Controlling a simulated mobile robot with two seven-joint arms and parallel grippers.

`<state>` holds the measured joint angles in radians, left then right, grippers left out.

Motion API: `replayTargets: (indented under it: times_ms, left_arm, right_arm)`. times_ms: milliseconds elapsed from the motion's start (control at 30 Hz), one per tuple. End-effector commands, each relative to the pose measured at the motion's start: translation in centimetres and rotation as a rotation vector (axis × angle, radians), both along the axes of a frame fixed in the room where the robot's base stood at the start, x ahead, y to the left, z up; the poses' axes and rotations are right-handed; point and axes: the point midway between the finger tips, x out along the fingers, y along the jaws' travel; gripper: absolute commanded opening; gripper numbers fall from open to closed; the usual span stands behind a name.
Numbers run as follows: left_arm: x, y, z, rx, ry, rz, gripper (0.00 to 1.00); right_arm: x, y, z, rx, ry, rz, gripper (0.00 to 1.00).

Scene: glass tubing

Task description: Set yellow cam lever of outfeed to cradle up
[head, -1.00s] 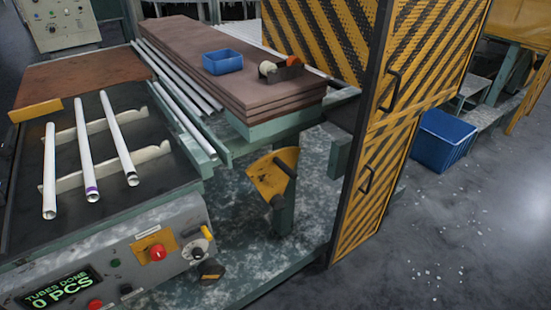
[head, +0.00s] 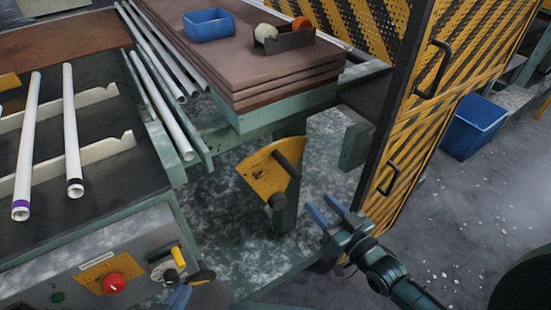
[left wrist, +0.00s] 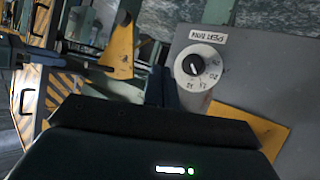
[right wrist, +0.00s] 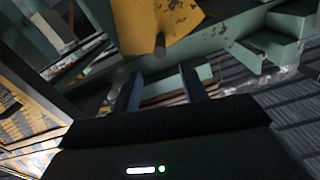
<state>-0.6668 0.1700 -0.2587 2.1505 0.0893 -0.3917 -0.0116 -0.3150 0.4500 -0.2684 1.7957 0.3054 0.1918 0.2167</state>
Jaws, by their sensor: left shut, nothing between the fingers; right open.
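The yellow cam lever (head: 262,172), a fan-shaped yellow plate with a black bar along its right side and a dark round hub, sits on a green post below the outfeed table. Its yellow plate also shows at the top of the right wrist view (right wrist: 150,22), with a dark peg below it. My right gripper (head: 325,212) is open and empty, to the lower right of the lever and apart from it. My left gripper (head: 180,296) is shut and empty at the bottom edge, by the control panel. Part of it is cut off.
The control panel (head: 70,275) carries a red button (head: 113,283) and a white dial (head: 165,270). White tubes (head: 25,150) lie on notched supports. Stacked brown boards (head: 240,60) hold a blue bin (head: 209,25). A striped yellow-black door (head: 425,120) stands right of the lever.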

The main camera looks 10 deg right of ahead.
Motion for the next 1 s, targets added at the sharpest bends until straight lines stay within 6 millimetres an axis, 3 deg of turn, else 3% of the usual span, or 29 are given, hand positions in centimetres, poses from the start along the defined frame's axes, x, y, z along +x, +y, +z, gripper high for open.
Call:
replayTargets:
  times_ms: [267,700,1000]
  left_arm:
    - [-0.5,-0.2,-0.1,-0.005,0.004,-0.007,0.0]
    - [-0.5,-0.1,-0.6,-0.005,0.008,-0.004,0.0]
    - [-0.4,0.1,-0.7,-0.006,0.008,0.001,0.0]
  right_arm:
    - [2.2,0.3,0.3,0.011,-0.019,-0.001,0.43]
    - [10.4,3.4,0.2,0.009,-0.017,-0.001,0.43]
    - [12.6,4.2,0.1,0.009,-0.014,0.0,0.43]
